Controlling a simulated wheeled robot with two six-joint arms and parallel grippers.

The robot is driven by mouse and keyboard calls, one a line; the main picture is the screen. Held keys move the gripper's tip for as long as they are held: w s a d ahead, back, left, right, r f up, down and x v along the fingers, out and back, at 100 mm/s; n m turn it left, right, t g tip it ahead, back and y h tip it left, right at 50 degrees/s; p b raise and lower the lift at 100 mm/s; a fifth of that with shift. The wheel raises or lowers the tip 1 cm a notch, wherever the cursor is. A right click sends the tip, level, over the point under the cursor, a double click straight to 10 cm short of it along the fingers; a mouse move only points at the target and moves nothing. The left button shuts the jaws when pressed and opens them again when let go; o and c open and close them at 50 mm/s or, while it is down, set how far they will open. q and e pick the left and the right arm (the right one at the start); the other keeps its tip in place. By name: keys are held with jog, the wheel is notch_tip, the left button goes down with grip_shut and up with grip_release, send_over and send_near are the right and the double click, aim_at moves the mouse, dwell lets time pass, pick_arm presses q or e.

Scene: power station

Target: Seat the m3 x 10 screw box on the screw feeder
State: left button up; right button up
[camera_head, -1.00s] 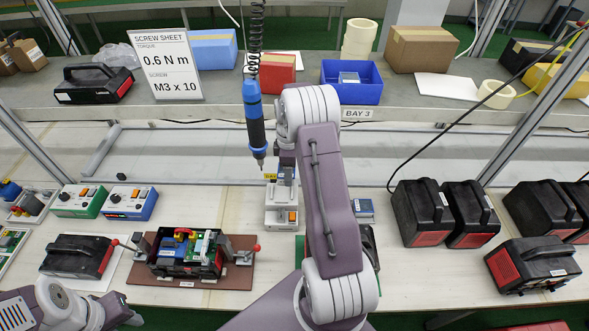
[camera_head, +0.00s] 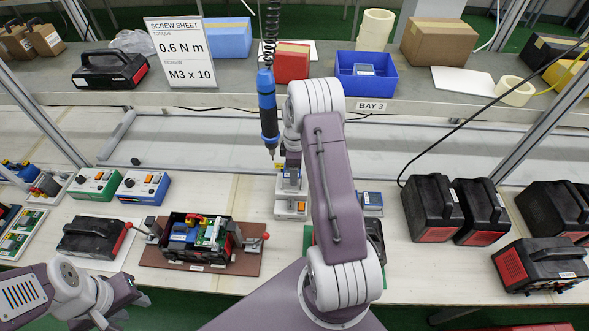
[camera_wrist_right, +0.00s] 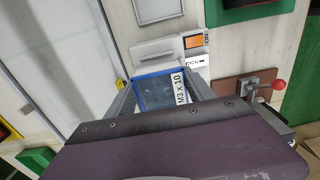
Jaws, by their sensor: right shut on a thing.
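The screw box labelled M3 x 10 (camera_wrist_right: 156,92), blue-rimmed with a clear top, sits between the fingers of my right gripper (camera_wrist_right: 162,94). The screw feeder (camera_wrist_right: 172,52), pale with an orange display, is just beyond the box in the right wrist view. I cannot tell whether the box touches it. In the head view the feeder (camera_head: 291,208) stands on the bench, partly behind my right arm. My right gripper (camera_head: 291,170) is over its back part, with the box mostly hidden. My left gripper (camera_head: 122,298) is low at the left, away from the feeder; its jaw opening is unclear.
A blue and black screwdriver (camera_head: 268,112) hangs just behind and left of my right gripper. A fixture (camera_head: 245,262) holding an open unit stands left of the feeder. A small blue-topped box (camera_head: 371,200) lies to its right. Black units (camera_head: 432,207) stand farther right.

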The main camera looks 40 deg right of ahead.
jog(key=shift+f, duration=0.7)
pick_arm(q)
jog(key=shift+f, duration=0.5)
jog(key=shift+r, duration=0.15)
pick_arm(e)
jog(key=shift+r, duration=0.1)
pick_arm(q)
jog(key=shift+f, duration=0.2)
pick_arm(e)
jog(key=shift+f, duration=0.45)
pick_arm(q)
jog(key=shift+f+b, duration=0.4)
jog(key=shift+b, duration=0.25)
pick_arm(e)
jog(key=shift+f, duration=0.65)
jog(key=o, duration=1.5)
jog(key=shift+o, duration=1.4)
